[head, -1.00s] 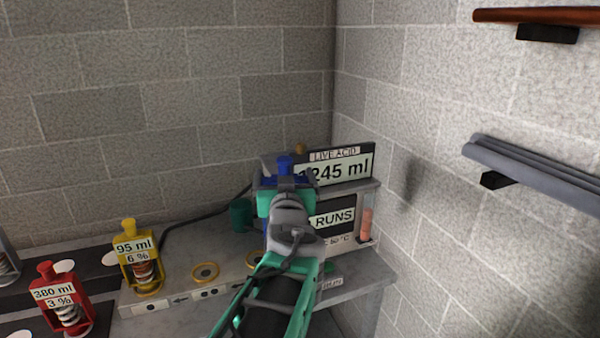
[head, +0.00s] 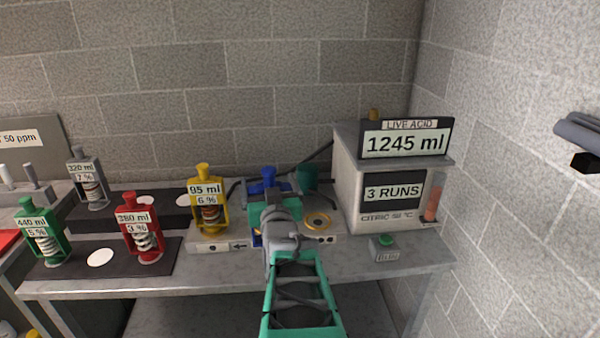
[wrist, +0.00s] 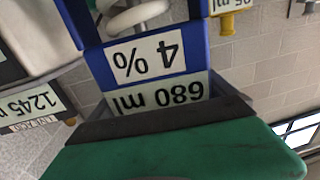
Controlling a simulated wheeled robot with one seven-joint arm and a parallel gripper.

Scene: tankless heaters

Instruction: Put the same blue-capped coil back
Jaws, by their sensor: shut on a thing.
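White round spots show on the dark mats (head: 150,262). One of these bare spots (head: 100,257) lies between the green-capped and red-capped coils.
A yellow coil (head: 208,215) stands on the port strip left of my gripper; a brass ring (head: 318,221) is right of it. Red (head: 142,242), green (head: 45,246) and grey (head: 90,190) coils stand on the left. The acid machine (head: 347,185) and green button box (head: 385,250) are at right.

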